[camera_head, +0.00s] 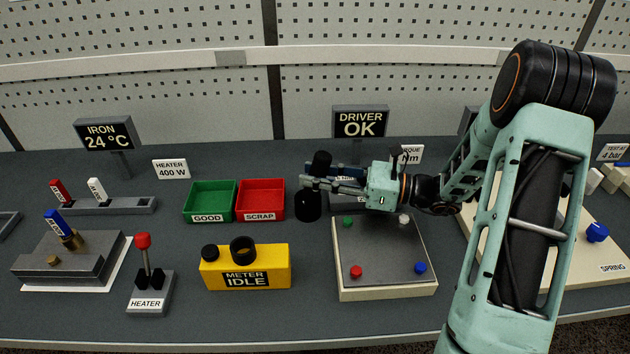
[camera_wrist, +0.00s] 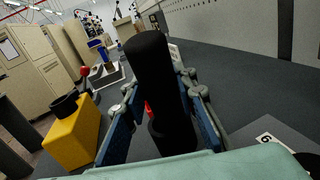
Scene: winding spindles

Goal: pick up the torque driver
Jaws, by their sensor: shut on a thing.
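The torque driver looks like a black cylinder with a thick handle. In the wrist view the black driver (camera_wrist: 153,75) stands between my fingers, its top reaching above them and its lower part wide. In the head view its top (camera_head: 321,159) and its wide dark lower part (camera_head: 308,206) show above and below the fingers. My gripper (camera_head: 335,184) is shut on it, left of my wrist and above the back left of a plate with coloured knobs. My own fingers hide its middle. I cannot tell whether its lower end touches anything.
The grey plate on a cream base (camera_head: 388,255) carries red, blue, green and white knobs. A yellow meter box (camera_head: 243,267), a green bin (camera_head: 209,202) and a red bin (camera_head: 260,200) stand to the left. A "DRIVER OK" sign (camera_head: 360,123) stands behind. The front bench strip is clear.

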